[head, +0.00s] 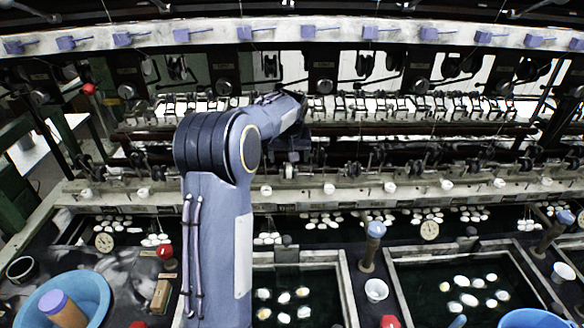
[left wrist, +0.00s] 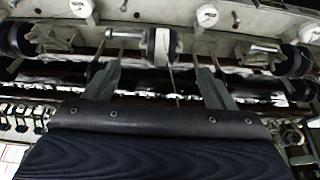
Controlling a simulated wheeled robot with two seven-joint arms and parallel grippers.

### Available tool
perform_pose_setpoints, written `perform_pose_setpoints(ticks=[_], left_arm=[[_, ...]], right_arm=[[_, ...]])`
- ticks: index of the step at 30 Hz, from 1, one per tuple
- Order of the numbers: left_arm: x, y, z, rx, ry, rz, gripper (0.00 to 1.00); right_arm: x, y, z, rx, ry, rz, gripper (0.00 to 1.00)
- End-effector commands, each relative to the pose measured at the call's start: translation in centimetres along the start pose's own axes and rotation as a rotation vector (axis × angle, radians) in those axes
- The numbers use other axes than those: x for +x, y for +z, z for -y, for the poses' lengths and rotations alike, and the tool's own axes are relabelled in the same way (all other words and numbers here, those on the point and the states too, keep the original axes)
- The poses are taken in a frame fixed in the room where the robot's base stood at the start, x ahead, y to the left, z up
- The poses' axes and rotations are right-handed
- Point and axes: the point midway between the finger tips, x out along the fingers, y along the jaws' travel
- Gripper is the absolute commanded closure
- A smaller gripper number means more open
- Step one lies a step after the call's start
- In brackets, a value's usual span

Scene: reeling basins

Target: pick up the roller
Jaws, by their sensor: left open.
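A small roller (left wrist: 161,46), pale with dark sides, is mounted by the machine's pale rail in the left wrist view. It lies just beyond and between the fingertips of my left gripper (left wrist: 155,68), with a gap on both sides. The fingers are spread and empty. In the head view my left gripper (head: 291,155) reaches to the row of small fittings behind the basins, and a pale roller (head: 288,171) shows just below it. My arm hides part of that row. My right gripper is not in view.
Similar dark wheels (left wrist: 298,58) sit either side of the roller. White knobs (head: 329,188) line the pale rail. In front are basins with white cocoons (head: 467,299), a blue bowl (head: 93,287) and posts (head: 371,246). Machine bars and fittings crowd the back.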

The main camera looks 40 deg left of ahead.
Motion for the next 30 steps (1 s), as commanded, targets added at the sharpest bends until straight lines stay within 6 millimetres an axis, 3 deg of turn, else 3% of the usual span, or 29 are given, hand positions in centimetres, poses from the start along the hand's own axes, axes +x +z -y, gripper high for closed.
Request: perform_pose_setpoints(ticks=[12, 21, 30], left_arm=[[5.3, 0.0, 0.0, 0.0, 0.001, 0.001, 0.22], [5.9, 0.0, 0.0, 0.0, 0.002, -0.001, 0.23], [5.9, 0.0, 0.0, 0.0, 0.002, -0.001, 0.63]], right_arm=[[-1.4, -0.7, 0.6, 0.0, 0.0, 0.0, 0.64], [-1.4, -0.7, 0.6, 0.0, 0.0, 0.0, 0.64], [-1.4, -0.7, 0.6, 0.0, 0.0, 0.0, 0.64]])
